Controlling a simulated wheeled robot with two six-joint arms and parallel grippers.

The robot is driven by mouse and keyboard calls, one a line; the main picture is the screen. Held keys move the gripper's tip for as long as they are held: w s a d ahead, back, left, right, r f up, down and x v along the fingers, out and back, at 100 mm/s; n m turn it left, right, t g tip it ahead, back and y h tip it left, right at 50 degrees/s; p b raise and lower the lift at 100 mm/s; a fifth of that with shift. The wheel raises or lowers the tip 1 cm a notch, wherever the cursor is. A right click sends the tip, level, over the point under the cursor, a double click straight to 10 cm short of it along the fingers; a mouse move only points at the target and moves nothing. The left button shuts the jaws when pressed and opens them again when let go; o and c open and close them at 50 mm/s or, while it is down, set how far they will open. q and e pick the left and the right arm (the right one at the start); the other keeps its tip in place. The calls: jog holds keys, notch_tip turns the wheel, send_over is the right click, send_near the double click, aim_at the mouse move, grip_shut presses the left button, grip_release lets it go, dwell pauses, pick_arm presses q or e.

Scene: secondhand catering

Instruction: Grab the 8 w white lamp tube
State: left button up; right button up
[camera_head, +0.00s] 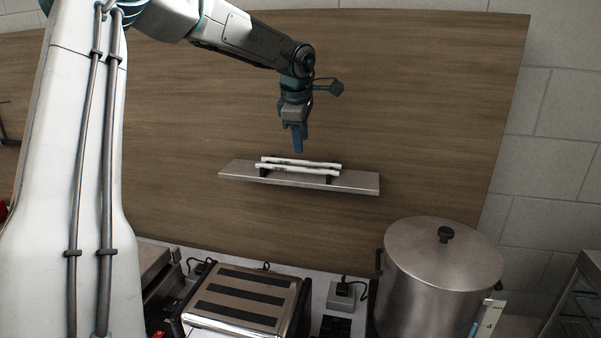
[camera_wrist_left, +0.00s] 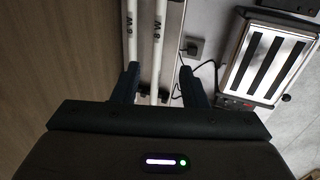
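Two thin white lamp tubes lie side by side along a narrow wall shelf (camera_head: 358,183), held in small dark supports. The rear tube (camera_head: 310,163) and the front tube (camera_head: 305,170) show in the head view. In the left wrist view both the left tube (camera_wrist_left: 131,22) and the right tube (camera_wrist_left: 158,55) read "8 W". My left gripper (camera_head: 299,148) points down just above the tubes, apart from them in the head view. In the left wrist view its fingers (camera_wrist_left: 158,85) are spread open with nothing held between them. My right gripper is not in view.
A wooden panel (camera_head: 420,90) stands behind the shelf. Below are a toaster (camera_head: 285,286), a grey socket box (camera_head: 341,296) with a cable, and a large lidded pot (camera_head: 430,290) at right. The space beside the shelf is clear.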

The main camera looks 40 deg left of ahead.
pick_arm(q)
jog(key=b, duration=0.2)
send_over(304, 171)
jog(key=s, duration=0.1)
jog(key=f, duration=0.4)
jog(key=shift+d+f, duration=0.3)
jog(key=shift+f, duration=0.05)
jog(key=p+x, duration=0.2)
jog(key=p, duration=0.1)
jog(key=shift+w+f, duration=0.15)
jog(key=shift+f, duration=0.4)
jog(key=shift+w+a+f, duration=0.1)
jog(key=shift+a+f, duration=0.05)
jog(key=shift+f, duration=0.1)
grip_shut()
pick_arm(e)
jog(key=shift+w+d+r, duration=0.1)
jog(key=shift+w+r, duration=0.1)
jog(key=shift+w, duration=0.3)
